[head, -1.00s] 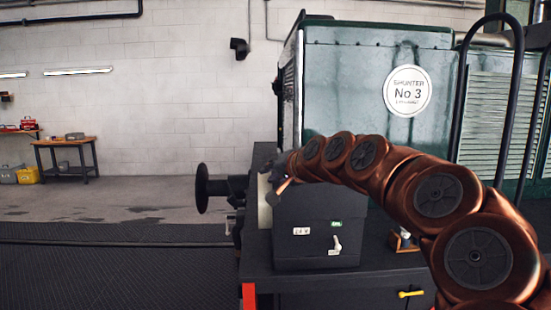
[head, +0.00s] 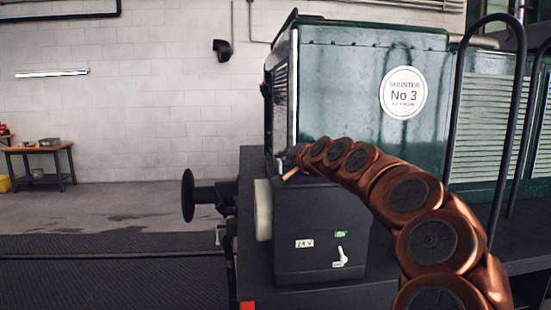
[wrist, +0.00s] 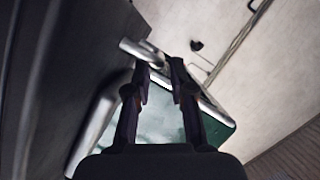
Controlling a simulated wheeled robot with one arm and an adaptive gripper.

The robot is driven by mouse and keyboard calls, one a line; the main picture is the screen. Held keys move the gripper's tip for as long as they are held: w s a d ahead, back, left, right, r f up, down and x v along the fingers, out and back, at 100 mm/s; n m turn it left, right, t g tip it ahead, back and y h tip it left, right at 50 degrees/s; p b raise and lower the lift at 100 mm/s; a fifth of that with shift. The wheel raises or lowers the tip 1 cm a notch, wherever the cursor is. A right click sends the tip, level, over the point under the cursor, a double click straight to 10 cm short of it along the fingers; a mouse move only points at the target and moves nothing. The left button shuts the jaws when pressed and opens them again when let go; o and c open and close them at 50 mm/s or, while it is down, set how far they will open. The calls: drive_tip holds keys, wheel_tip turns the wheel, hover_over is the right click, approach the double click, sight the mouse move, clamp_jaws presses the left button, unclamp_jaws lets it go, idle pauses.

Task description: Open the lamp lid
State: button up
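The lamp (head: 320,225) is a dark box on the dark deck, with a pale round rim (head: 263,210) on its left side. Its top looks closed in the head view, though my arm covers much of it. My gripper (head: 292,170) is at the lamp's upper left edge, mostly hidden by my copper arm. In the wrist view my gripper (wrist: 160,65) has its two dark fingers apart, with nothing seen between them. A pale bar (wrist: 136,49) shows just beyond the left fingertip; I cannot tell whether they touch. A dark panel fills the left of that view.
The green engine body (head: 355,85) with its round plate stands behind the lamp. A dark handrail (head: 510,95) rises at the right. A buffer (head: 188,196) sticks out to the left. The floor at the left is clear, and a workbench (head: 40,150) stands far off.

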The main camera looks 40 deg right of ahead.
drive_tip(key=shift+p+x, duration=0.45)
drive_tip(key=shift+x, duration=1.95)
drive_tip(key=shift+d, duration=0.1)
clamp_jaws()
